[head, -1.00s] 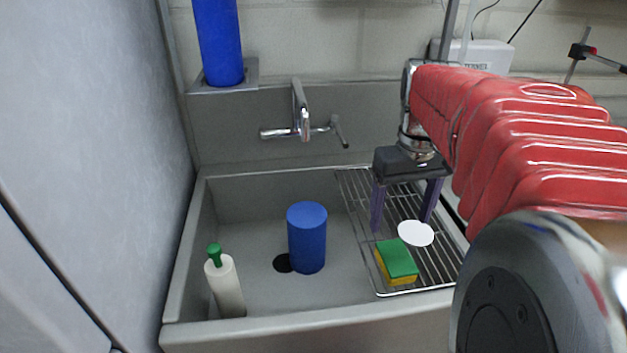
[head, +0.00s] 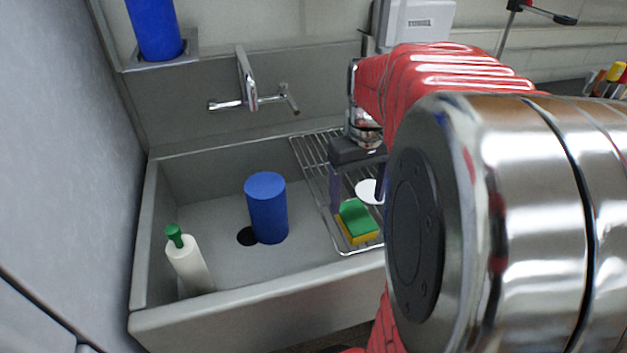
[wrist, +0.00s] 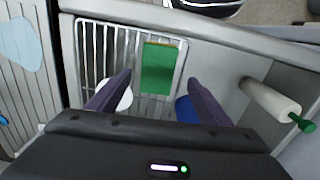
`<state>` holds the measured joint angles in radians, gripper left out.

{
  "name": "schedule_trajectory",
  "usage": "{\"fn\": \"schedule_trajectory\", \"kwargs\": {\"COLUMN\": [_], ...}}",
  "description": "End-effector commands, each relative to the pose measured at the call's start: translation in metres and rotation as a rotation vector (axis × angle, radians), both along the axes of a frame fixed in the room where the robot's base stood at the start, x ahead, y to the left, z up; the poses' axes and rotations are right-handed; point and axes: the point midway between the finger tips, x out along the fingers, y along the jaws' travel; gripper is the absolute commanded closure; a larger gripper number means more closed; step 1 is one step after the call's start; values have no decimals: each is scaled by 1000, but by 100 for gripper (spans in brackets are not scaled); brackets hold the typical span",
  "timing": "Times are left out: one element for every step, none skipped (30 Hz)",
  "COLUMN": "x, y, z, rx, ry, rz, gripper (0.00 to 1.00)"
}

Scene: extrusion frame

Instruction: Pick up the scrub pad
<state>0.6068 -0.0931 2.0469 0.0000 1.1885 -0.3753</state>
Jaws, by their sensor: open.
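The scrub pad (head: 357,221) is a block with a green top and yellow lower part. It lies on the wire rack (head: 341,246) at the right side of the sink. In the wrist view the scrub pad (wrist: 160,68) shows its green face, ahead of and between the two fingers. My gripper (head: 357,198) is open and empty, above the rack and just behind the pad in the head view. It also shows in the wrist view (wrist: 160,82), with its dark purple fingers spread wide. The fingers appear apart from the pad.
A white disc (head: 369,191) lies on the rack beside the pad. A blue cylinder (head: 267,212) and a white bottle with a green top (head: 188,262) stand in the sink (head: 215,305). A faucet (head: 247,85) is on the back wall. The sink floor between them is clear.

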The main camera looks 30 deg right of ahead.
Motion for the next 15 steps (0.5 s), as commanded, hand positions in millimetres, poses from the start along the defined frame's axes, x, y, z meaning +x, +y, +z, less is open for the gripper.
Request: {"fn": "schedule_trajectory", "kwargs": {"x": [0,0,0,0,0,0,0,0,0,0,0,0,0,0,0], "y": [0,0,0,0,0,0,0,0,0,0,0,0,0,0,0], "z": [-7,-11,-15,-17,-19,-20,-21,-21,-22,-21,-21,-21,-21,-21,-21], "rx": [2,2,0,0,0,0,0,0,0,0,0,0,0,0,0], "ry": [3,3,1,1,1,0,0,-1,-1,-1,-1,-1,-1,-1,-1], "rz": [0,0,0,0,0,0,0,0,0,-1,-1,-1,-1,-1,-1], "gripper": [27,27,27,27,27,27,27,27,27,27,27,27,27,27,27]}}
